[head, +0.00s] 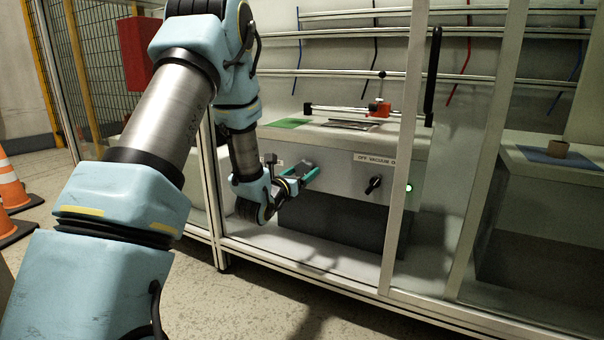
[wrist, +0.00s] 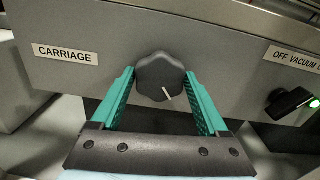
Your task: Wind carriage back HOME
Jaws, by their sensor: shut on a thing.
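The carriage knob (wrist: 158,70) is black and lobed, with a white pointer mark aimed down and slightly right. It sits on the grey front panel, right of the CARRIAGE label (wrist: 65,54). My gripper (wrist: 158,90) is shut on the knob, one green finger on each side. In the head view my gripper (head: 303,178) is at the panel's front, and I cannot make out the knob there. The red carriage (head: 380,108) is on a rail (head: 340,111) on top of the cabinet, toward the rail's right end. I see no HOME mark.
The vacuum switch (head: 373,185) and a lit green lamp (head: 408,188) are to the right of my gripper. A glazed enclosure frame with a post (head: 405,150) stands in front of the cabinet. A green mat (head: 287,123) lies on the cabinet top at left.

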